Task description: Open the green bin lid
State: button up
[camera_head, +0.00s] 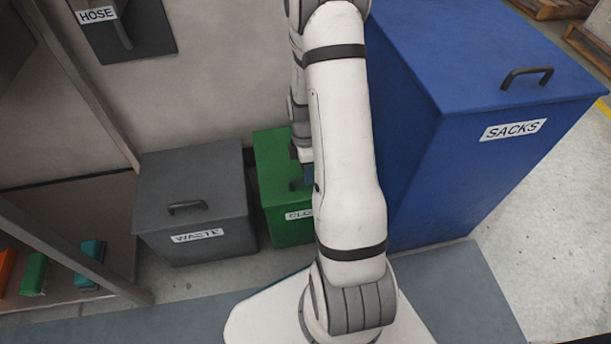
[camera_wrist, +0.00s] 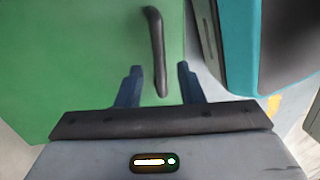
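The green bin (camera_head: 273,168) stands between the grey and blue bins in the head view, with its lid shut. My arm hides its right part and part of its label, which starts "CLO". In the wrist view the green lid (camera_wrist: 80,60) fills the left and middle, with a dark bar handle (camera_wrist: 153,35) on it. My gripper (camera_wrist: 160,75) is open, its two dark blue fingers on either side of the handle's lower end in the picture. I cannot tell whether they touch it. In the head view the gripper is mostly hidden behind my arm.
A grey bin (camera_head: 190,225) labelled WASTE stands close on the left. A tall blue bin (camera_head: 415,180) labelled SACKS stands close on the right. A teal-edged dark object (camera_wrist: 240,45) is near the gripper's right side. A HOSE panel (camera_head: 140,25) is on the wall.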

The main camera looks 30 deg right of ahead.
jog(key=shift+s+f, duration=0.1)
jog(key=shift+f, duration=0.35)
jog(key=shift+c, duration=0.3)
grip_shut()
